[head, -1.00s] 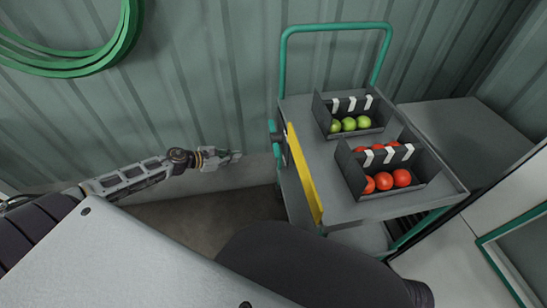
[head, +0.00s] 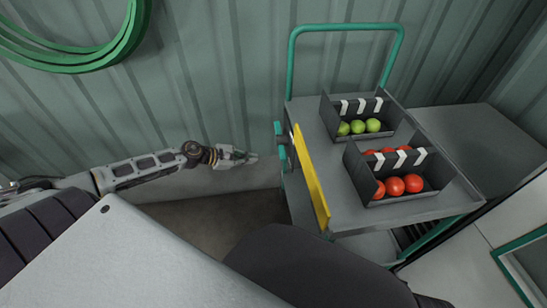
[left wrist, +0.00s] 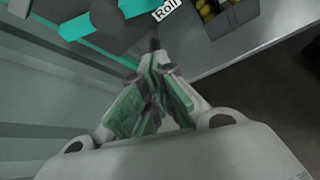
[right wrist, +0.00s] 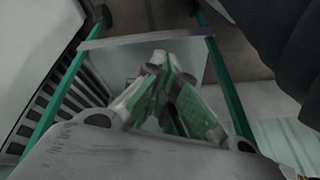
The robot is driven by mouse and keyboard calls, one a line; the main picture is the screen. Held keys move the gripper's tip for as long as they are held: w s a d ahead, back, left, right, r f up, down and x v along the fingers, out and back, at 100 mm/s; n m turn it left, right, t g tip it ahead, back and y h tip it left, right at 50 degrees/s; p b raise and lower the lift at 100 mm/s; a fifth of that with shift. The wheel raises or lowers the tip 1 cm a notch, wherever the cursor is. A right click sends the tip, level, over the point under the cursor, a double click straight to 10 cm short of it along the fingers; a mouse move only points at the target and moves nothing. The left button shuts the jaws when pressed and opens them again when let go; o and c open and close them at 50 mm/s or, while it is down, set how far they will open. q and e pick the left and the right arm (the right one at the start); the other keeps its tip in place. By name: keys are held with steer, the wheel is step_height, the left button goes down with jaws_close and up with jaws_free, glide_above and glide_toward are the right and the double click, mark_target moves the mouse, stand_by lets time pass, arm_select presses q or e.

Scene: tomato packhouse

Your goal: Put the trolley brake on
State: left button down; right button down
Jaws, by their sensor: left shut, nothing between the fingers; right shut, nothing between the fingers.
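The trolley (head: 335,185) has a grey top, teal tube frame and a yellow panel (head: 310,178) on its left side. A small teal and grey lever-like part (head: 280,140), which may be the brake, sticks out at its left edge. My left gripper (head: 250,157) is shut and empty, a short way left of that part and apart from it. In the left wrist view the shut left gripper (left wrist: 155,80) points towards a teal bar (left wrist: 85,25). My right gripper (right wrist: 165,70) shows only in the right wrist view, shut and empty, facing the trolley's lower shelf (right wrist: 130,60) between teal posts.
A crate of green tomatoes (head: 396,118) and a crate of red ones (head: 440,180) stand on the trolley top. A green hose (head: 120,50) hangs on the corrugated wall. A grey box-like surface (head: 490,140) stands right of the trolley. Floor is clear below my left gripper.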

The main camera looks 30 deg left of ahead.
mark_target(280, 140)
arm_select(q)
steer(key=shift+w+d+f, duration=0.1)
steer(key=shift+w, duration=0.05)
arm_select(e)
steer(key=shift+f, duration=0.15)
